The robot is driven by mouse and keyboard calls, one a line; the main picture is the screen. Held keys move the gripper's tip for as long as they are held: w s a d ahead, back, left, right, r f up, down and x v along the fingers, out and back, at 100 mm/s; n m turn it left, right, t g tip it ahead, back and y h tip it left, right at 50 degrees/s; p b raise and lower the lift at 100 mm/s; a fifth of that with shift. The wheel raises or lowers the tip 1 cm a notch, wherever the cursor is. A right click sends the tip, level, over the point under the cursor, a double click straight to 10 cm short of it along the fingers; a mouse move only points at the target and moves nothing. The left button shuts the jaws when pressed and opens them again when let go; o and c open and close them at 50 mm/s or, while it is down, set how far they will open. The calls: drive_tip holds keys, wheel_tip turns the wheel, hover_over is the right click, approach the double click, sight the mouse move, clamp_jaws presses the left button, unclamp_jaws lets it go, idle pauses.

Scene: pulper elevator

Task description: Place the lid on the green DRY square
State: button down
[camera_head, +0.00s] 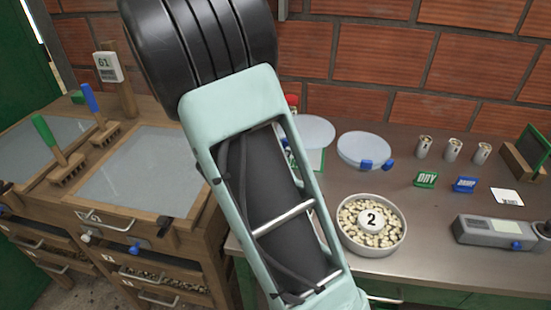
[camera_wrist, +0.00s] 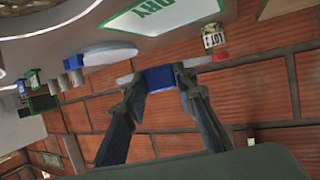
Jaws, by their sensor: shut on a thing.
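In the wrist view my gripper (camera_wrist: 160,85) is shut on the blue tab of a lid (camera_wrist: 160,78). The held lid's thin pale disc shows edge-on, spreading to both sides of the tab. The DRY square (camera_wrist: 150,14), white with a green border, lies on the bench beyond the lid, apart from it in this view. In the head view a pale round lid (camera_head: 316,131) shows just right of my arm, over the back of the DRY square (camera_head: 318,160), which is mostly hidden. My arm hides the gripper there.
A second round lid (camera_head: 363,150) with a blue clip lies to the right. A bowl of pale beans marked 2 (camera_head: 352,242) stands in front. Several small cans (camera_head: 453,150), green and blue DRY-style tags (camera_head: 426,180) and a grey scale (camera_head: 492,231) are further right. A red-capped jar (camera_wrist: 213,38) stands near the square.

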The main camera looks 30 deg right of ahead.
drive_tip(key=w+f, duration=0.2)
drive_tip(key=w+f+b, duration=0.1)
drive_tip(key=f, duration=0.1)
drive_tip(key=shift+w+f, duration=0.35)
drive_tip(key=shift+w, duration=0.05)
drive_tip(key=shift+f+b, duration=0.3)
drive_tip(key=shift+f, duration=1.2)
drive_tip(key=shift+f+b, duration=0.3)
drive_tip(key=shift+f, duration=0.3)
drive_tip(key=c, duration=1.6)
unclamp_jaws()
drive_tip(key=shift+a, duration=0.1)
drive_tip(key=shift+r, duration=0.25)
drive_tip(key=shift+r+p, duration=0.45)
drive_tip(key=shift+r, duration=0.1)
drive_tip(key=p+v, duration=0.1)
drive_tip(key=v, duration=1)
drive_tip(key=shift+s+a+p, duration=0.3)
drive_tip(key=shift+a, duration=0.05)
